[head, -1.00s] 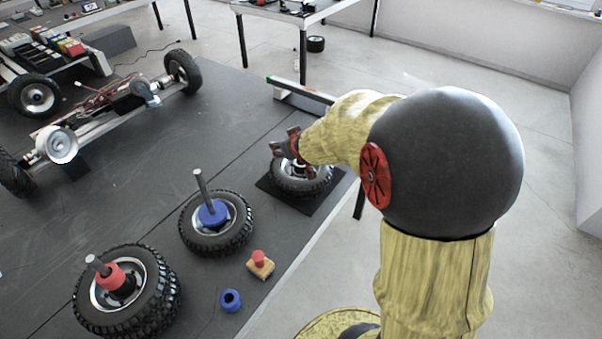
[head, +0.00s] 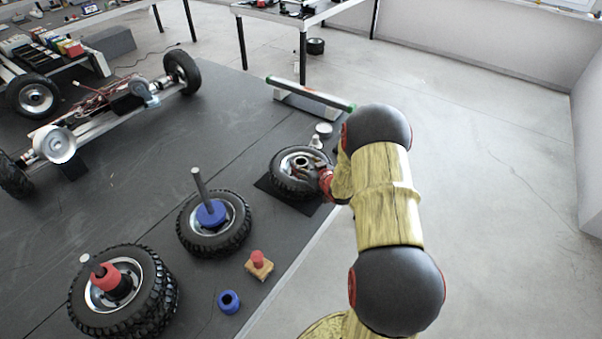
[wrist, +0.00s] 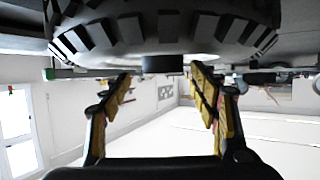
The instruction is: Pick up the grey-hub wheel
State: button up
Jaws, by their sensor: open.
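The grey-hub wheel (head: 281,178) lies flat on a square black mat (head: 322,208), with a black tyre and a pale rim. My gripper (head: 319,167) is open over the right part of this wheel, partly hiding its hub and rim. In the wrist view the wheel's treaded tyre (wrist: 165,32) fills the top, and a small dark round hub part (wrist: 162,64) shows between my spread fingers (wrist: 165,82). Nothing is held. I cannot tell whether the fingers touch the wheel.
A wheel with a blue hub (head: 212,214) sits on a post, and stacked wheels with a red hub (head: 117,283) stand front left. A blue ring (head: 229,301) and a red knob on a wooden block (head: 259,265) lie near the edge. A chassis (head: 110,112) stands behind.

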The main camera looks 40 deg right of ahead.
aim_at(299, 159)
jog(key=shift+w+f+b, duration=0.3)
jog(key=shift+w+f, duration=0.6)
jog(key=shift+w, duration=0.25)
jog(key=shift+w+d+f, duration=0.1)
jog(key=shift+w+d, duration=0.05)
jog(key=shift+w, duration=0.3)
jog(key=shift+c, duration=1.1)
grip_shut()
jog(key=shift+w+d+r, duration=0.1)
jog(key=shift+w+r, duration=0.05)
jog(key=shift+r, duration=0.2)
